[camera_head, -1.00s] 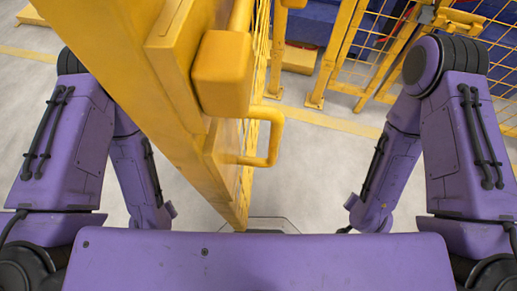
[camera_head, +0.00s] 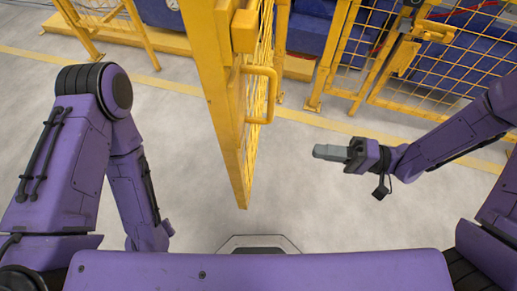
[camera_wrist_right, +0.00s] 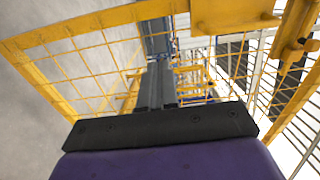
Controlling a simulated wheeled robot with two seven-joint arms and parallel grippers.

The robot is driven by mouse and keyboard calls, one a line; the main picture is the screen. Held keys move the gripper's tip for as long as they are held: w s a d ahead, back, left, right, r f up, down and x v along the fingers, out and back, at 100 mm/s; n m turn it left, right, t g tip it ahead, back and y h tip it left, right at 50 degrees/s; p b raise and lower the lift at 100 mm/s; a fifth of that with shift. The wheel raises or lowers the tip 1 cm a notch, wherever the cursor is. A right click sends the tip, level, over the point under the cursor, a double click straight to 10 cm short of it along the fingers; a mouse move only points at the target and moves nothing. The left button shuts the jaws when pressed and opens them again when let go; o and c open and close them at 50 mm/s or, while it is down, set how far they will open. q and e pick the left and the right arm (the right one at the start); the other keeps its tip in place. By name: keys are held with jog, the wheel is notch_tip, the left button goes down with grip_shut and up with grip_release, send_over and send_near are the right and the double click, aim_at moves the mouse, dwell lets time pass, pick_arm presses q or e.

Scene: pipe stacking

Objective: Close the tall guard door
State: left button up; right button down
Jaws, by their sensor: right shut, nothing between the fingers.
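The tall yellow guard door (camera_head: 225,90) stands swung open in front of me, seen nearly edge-on in the head view. Its frame holds yellow mesh, and a yellow D-shaped handle (camera_head: 272,95) sticks out on its right side. My right gripper (camera_head: 318,152) is shut and empty, to the right of the door and below the handle, apart from both. In the right wrist view its closed fingers (camera_wrist_right: 157,85) point toward yellow mesh. My left arm hangs at the left; its gripper is not in view.
Yellow mesh fence panels (camera_head: 435,60) with a latch stand at the back right. Another yellow frame (camera_head: 100,20) is at the back left. Blue machinery (camera_head: 320,25) lies behind the fence. Grey floor (camera_head: 330,200) is clear around the door, with a yellow line across it.

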aim_at(247, 142)
jog(key=shift+g, duration=0.3)
jog(key=a, duration=0.4)
jog(key=w+a, duration=0.1)
jog(key=a, duration=0.4)
jog(key=w+a, duration=0.1)
jog(key=a, duration=0.4)
jog(key=shift+w+a+f+b, duration=0.15)
jog(key=shift+w+b, duration=0.05)
jog(key=shift+b, duration=0.15)
jog(key=shift+a, duration=0.35)
